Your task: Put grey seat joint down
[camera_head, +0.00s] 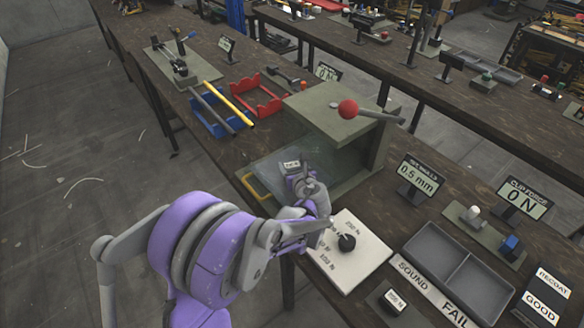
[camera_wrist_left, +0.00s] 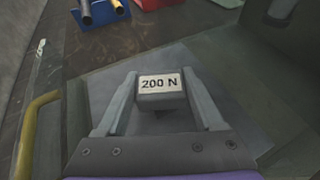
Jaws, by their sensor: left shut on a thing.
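My left gripper (camera_head: 291,172) is shut on a small dark grey block (camera_head: 291,164) with a white "200 N" label. In the left wrist view the block (camera_wrist_left: 158,98) sits between the two grey fingers (camera_wrist_left: 160,82), with its label up. The gripper is at the open front of the green-grey press (camera_head: 327,110), over its base plate. I cannot tell whether the block touches the plate. No part marked as a seat joint can be made out. My right gripper is not in view.
The press has a lever with a red ball (camera_head: 348,109) above. A yellow handle (camera_head: 258,188) is at its left. A white dial plate (camera_head: 350,262) lies in front. A two-part grey tray (camera_head: 459,254) is on the right. Red (camera_head: 257,103) and blue racks stand behind.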

